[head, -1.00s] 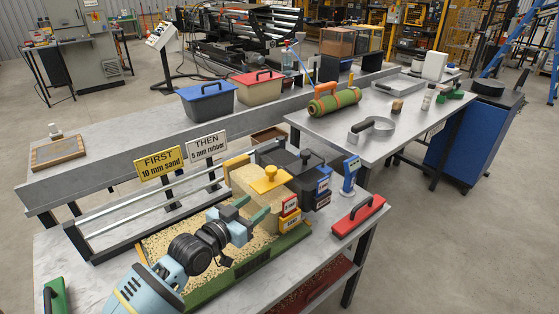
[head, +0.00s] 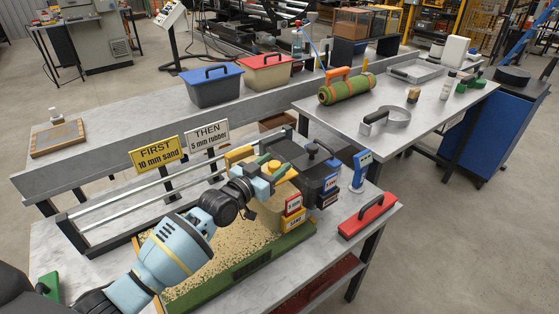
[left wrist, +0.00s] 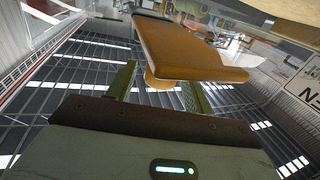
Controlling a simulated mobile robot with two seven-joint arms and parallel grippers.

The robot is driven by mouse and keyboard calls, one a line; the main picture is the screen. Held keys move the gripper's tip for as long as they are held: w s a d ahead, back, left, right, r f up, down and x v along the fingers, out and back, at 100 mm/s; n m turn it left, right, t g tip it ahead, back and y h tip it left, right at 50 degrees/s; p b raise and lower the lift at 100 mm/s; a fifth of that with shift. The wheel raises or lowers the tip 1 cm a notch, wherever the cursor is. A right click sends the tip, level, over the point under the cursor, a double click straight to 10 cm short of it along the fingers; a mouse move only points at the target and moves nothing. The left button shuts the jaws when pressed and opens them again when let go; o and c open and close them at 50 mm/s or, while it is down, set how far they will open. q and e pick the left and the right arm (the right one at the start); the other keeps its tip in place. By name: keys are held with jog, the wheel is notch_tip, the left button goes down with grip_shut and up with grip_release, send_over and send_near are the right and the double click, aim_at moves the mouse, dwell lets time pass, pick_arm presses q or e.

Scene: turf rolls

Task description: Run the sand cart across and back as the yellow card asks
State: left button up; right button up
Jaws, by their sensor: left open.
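The sand cart (head: 265,214) is a tan block with a yellow knob on top, a red-and-white tag and a yellow SAND label (head: 292,222). It stands at the far right end of the granule-covered bed (head: 205,245). The yellow card (head: 157,154) reads "FIRST 10 mm sand". My left gripper (head: 273,170) is open at the cart's top, around or beside the knob. In the left wrist view an orange-yellow knob (left wrist: 185,52) with a stem shows between the open fingers (left wrist: 158,95). My right gripper is not in view.
A white card (head: 209,137) reads "THEN 5 mm rubber". A blue-and-white device (head: 361,170) and a red-handled tool (head: 367,215) are to the right. Metal rails (head: 130,200) run along the back.

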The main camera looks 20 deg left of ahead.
pick_arm(q)
jog(key=shift+x, duration=1.3)
grip_shut()
